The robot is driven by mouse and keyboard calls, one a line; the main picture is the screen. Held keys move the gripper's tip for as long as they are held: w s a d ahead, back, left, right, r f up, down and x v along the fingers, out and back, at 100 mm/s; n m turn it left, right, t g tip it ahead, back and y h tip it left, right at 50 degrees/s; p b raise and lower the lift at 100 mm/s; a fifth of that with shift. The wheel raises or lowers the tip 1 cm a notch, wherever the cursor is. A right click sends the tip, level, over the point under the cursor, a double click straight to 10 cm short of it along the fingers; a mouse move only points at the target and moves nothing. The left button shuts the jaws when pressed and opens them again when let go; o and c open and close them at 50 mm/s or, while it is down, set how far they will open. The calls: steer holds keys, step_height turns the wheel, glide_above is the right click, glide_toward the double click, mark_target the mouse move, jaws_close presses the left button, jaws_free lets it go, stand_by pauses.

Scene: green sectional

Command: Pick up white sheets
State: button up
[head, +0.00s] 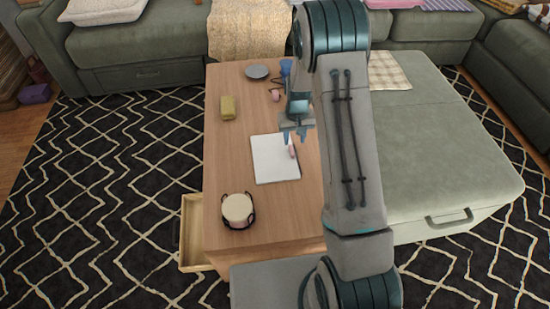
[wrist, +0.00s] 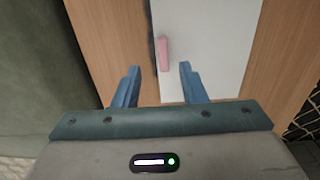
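The white sheets (head: 272,166) lie flat as a stack on the wooden coffee table. A small pink object (head: 292,151) lies on their right part. In the wrist view the white sheets (wrist: 210,50) show ahead of the fingers, with the pink object (wrist: 163,54) near their left edge. My gripper (head: 293,138) is above the table at the upper right of the sheets. Its two blue fingers are spread apart with nothing between them, as the wrist view (wrist: 158,85) shows. My arm hides part of the table's right side.
The table (head: 225,150) also bears a yellow block (head: 228,108), a grey plate (head: 257,72), a blue cup (head: 286,67) and a round cream-topped item (head: 238,209). An open drawer (head: 191,235) juts out at the left. A green ottoman (head: 440,150) stands on the right.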

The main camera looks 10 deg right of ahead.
mark_target(292, 150)
steer(key=f, duration=0.2)
steer(key=f+b, duration=0.1)
steer(key=f, duration=0.3)
steer(key=shift+w+a+b, duration=0.25)
steer(key=shift+w+b, duration=0.05)
steer(key=shift+b, duration=0.05)
steer(key=shift+r, duration=0.1)
jaws_close()
